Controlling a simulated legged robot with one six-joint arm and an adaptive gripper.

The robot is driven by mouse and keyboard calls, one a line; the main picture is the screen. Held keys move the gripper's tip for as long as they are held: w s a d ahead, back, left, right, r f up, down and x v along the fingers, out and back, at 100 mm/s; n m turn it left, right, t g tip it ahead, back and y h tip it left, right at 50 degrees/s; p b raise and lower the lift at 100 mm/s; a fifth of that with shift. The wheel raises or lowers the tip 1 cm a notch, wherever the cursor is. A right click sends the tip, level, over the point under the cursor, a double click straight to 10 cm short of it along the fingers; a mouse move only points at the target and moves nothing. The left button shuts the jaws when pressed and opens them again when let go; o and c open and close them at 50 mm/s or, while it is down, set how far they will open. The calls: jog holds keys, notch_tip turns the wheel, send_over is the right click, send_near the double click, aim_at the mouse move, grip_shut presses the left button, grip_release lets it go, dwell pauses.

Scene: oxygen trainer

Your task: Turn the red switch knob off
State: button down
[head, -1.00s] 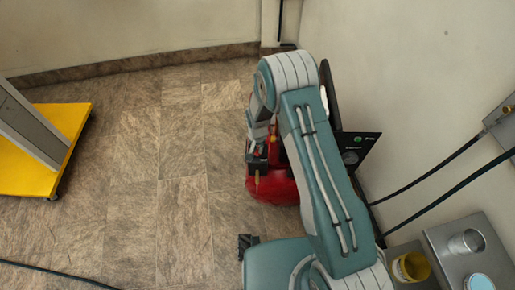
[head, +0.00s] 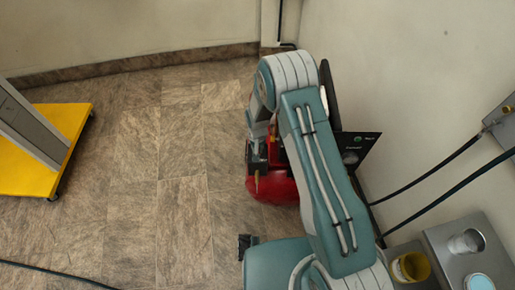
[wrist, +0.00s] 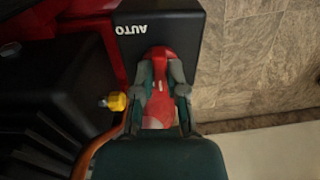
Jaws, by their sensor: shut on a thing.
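The red switch knob (wrist: 160,98) sits on a black switch box (wrist: 183,28) marked AUTO, which reads upside down in the wrist view. My gripper (wrist: 162,82) is shut on the knob, with one finger on each side of it. The knob's long axis runs roughly up and down in the wrist view, with a white mark on it. In the head view, the black box (head: 257,162) stands at the front of a red tank (head: 272,190), and my arm covers much of both.
A yellow valve or fitting (wrist: 114,101) is close left of my gripper, beside a large black housing (wrist: 45,95). A black panel (head: 356,147) stands near the wall. A yellow-based stand (head: 72,120) is far left; open tiled floor lies between.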

jog(key=c, duration=0.7)
grip_release()
jog(key=shift+a+f, duration=0.1)
notch_tip(320, 180, up, 12)
jog(key=shift+f, duration=0.1)
jog(key=shift+w, duration=0.1)
jog(key=s+d+r+t, duration=0.1)
jog(key=s+d+r, duration=0.15)
jog(key=r, duration=0.55)
jog(key=s+d+r+t, duration=0.1)
jog(key=s+d+r, duration=0.15)
jog(key=r, duration=0.55)
jog(key=s+d+r+t, duration=0.1)
jog(key=s+d+r, duration=0.15)
jog(key=r, duration=0.55)
jog(key=s+d+r+t, duration=0.1)
jog(key=s+d+r, duration=0.1)
jog(key=s, duration=0.4)
jog(key=s+d+r, duration=0.2)
jog(key=s+r, duration=0.3)
jog(key=s, duration=0.1)
jog(key=s+d+r+t, duration=0.1)
jog(key=s+d+r, duration=0.2)
jog(key=s, duration=0.4)
jog(key=shift+r+t, duration=0.15)
jog(key=shift+t, duration=0.15)
